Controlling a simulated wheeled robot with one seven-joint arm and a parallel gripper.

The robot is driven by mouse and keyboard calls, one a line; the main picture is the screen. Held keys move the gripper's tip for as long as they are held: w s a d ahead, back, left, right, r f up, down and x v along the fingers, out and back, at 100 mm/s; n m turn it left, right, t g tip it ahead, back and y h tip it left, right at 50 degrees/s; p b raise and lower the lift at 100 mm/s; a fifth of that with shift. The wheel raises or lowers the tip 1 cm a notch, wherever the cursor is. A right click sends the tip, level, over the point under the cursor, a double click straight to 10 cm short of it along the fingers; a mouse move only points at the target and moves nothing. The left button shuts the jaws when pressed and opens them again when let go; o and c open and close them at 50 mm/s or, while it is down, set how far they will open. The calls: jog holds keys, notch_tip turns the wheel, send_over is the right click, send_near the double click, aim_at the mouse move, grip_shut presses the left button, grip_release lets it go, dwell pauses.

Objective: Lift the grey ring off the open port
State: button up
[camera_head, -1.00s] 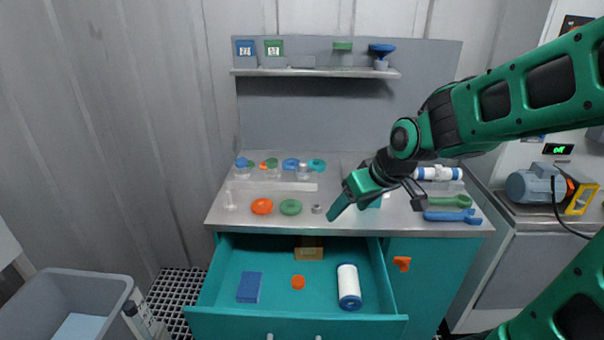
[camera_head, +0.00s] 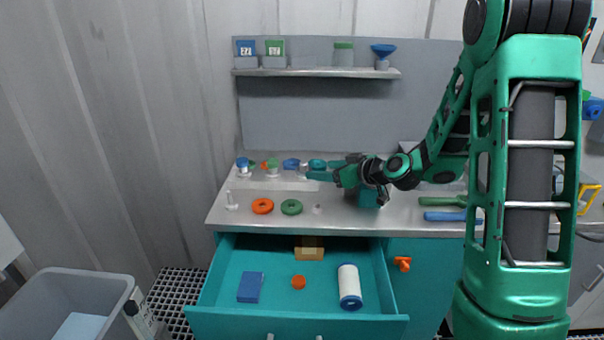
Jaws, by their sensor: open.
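My gripper (camera_head: 314,171) is open and points left over the back of the bench. Its fingertips are beside a small pale vessel (camera_head: 303,173), the rightmost of a row. I cannot tell whether they touch it. The grey ring and the open port cannot be made out clearly at this size; the fingers partly cover that spot. A small pale grey round piece (camera_head: 317,209) lies on the bench nearer the front; I cannot tell if it is a ring.
Blue-topped (camera_head: 243,164) and green-topped (camera_head: 272,166) vessels stand left of my gripper. Orange (camera_head: 262,206) and green (camera_head: 291,207) rings lie in front. An open drawer (camera_head: 225,291) juts out below. A shelf (camera_head: 310,72) hangs above. Blue and green tools lie at right.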

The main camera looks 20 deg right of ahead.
aim_at(307, 169)
jog(key=x, duration=0.8)
jog(key=shift+w+d+f, duration=0.15)
jog(key=shift+f, duration=0.05)
jog(key=c, duration=1.1)
